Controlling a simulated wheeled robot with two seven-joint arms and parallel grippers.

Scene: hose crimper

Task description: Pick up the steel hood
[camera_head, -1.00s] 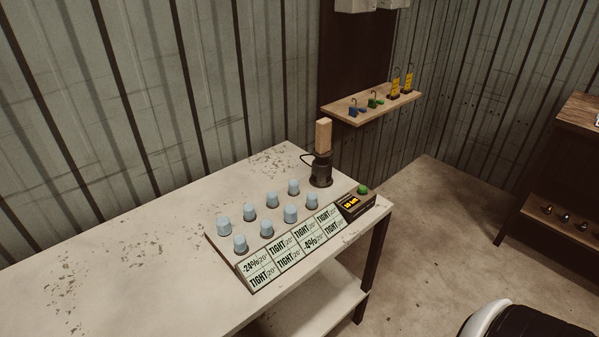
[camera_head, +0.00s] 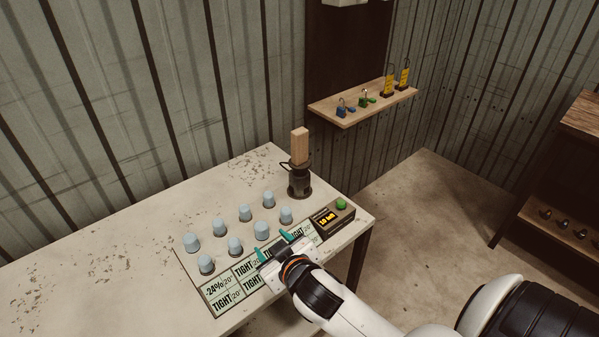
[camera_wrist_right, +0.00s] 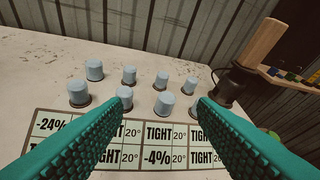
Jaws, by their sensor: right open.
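Several pale blue-grey caps stand upright in two rows on the workbench, among them a front-row cap (camera_head: 261,230); I cannot tell which is the steel hood. My right gripper (camera_head: 272,245) is open and empty, its teal fingers pointing at the right part of the front row, over the label board. In the right wrist view, a cap (camera_wrist_right: 164,103) shows in the gap between the fingertips, beyond them and apart from them. The left finger partly covers another cap (camera_wrist_right: 125,92). My left gripper is not in view.
A label board (camera_head: 222,297) with "TIGHT" and percentage cards lies before the caps. To the right are a dark box with a green button (camera_head: 341,204) and a dark cylinder holding a wooden block (camera_head: 300,145). The workbench (camera_head: 110,255) is clear at left.

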